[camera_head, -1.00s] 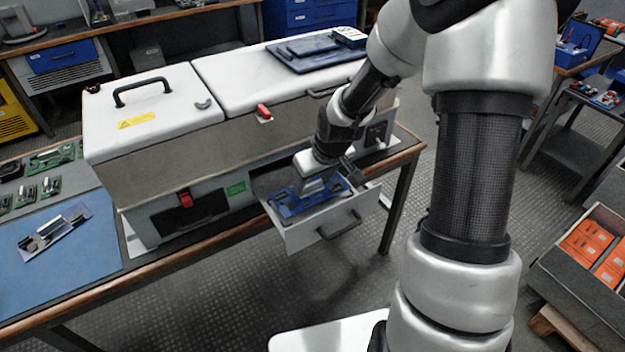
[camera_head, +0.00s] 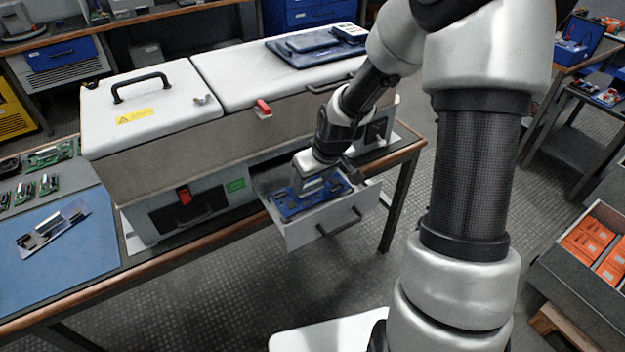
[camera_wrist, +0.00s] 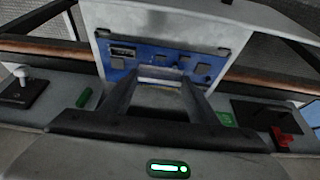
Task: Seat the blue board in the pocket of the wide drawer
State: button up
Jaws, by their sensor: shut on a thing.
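The wide drawer (camera_head: 300,234) is pulled open from the bench unit, with its handle towards the front. The blue board (camera_head: 288,207) lies roughly flat within the drawer walls, and it also shows in the wrist view (camera_wrist: 204,60). My gripper (camera_head: 313,187) points down into the drawer, shut on the board. In the wrist view my gripper fingers (camera_wrist: 160,80) close on a pale metallic part in the middle of the board. The pocket is hidden under the board and fingers, so I cannot tell if the board is fully down in it.
The white-lidded cabinet (camera_head: 150,105) stands behind the drawer. A closed compartment with a red latch (camera_head: 184,195) is to its left. A blue mat (camera_head: 60,270) with a metal part (camera_head: 50,228) lies on the bench at left. The floor in front of the drawer is clear.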

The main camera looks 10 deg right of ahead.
jog(key=shift+f+b, duration=0.4)
jog(key=shift+f, duration=0.15)
jog(key=o, duration=1.2)
